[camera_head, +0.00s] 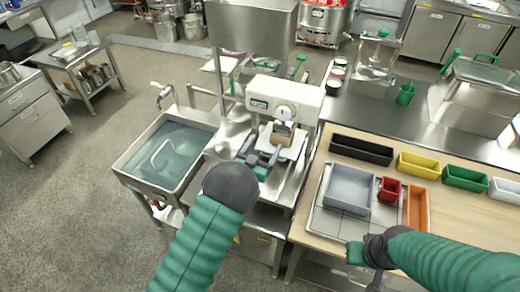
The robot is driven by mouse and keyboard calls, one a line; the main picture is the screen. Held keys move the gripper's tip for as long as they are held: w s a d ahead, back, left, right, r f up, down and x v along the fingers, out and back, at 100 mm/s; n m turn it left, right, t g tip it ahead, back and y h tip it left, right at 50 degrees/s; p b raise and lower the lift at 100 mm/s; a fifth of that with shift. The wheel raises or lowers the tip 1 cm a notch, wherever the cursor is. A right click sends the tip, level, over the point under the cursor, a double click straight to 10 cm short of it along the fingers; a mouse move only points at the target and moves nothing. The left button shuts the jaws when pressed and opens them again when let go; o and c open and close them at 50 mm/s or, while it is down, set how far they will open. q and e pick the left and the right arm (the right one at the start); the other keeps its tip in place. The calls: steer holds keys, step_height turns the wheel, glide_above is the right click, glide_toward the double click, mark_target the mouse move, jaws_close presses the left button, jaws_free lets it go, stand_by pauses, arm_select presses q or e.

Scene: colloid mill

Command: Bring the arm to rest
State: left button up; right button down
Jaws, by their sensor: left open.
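My left arm (204,240) comes up from the bottom of the head view. Its left gripper (262,162) is open, at the front of the white colloid mill (284,98) with a round dial. A small brownish block-like part (282,137) sits on the mill just beyond the fingers; I cannot tell whether they touch it. My right arm (450,262) comes in from the right. Its right gripper (366,262) is low by the front edge of the wooden table, and its jaw state is unclear.
A sink (127,164) with water stands left of the mill. Open floor lies left.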

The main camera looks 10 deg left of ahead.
arm_select(q)
steer(key=s+a+f+n+g+y+b, duration=0.25)
steer(key=s+a+g+y, duration=0.2)
steer(key=a, duration=0.35)
steer(key=s+a+f+g+b, duration=0.1)
steer(key=s+g, duration=0.9)
steer(key=s, duration=1.8)
steer(key=shift+a+f+n, duration=0.35)
steer(key=shift+f+n, duration=0.1)
steer(key=shift+f, duration=0.45)
steer(key=shift+s, duration=0.2)
steer(key=shift+w, duration=0.15)
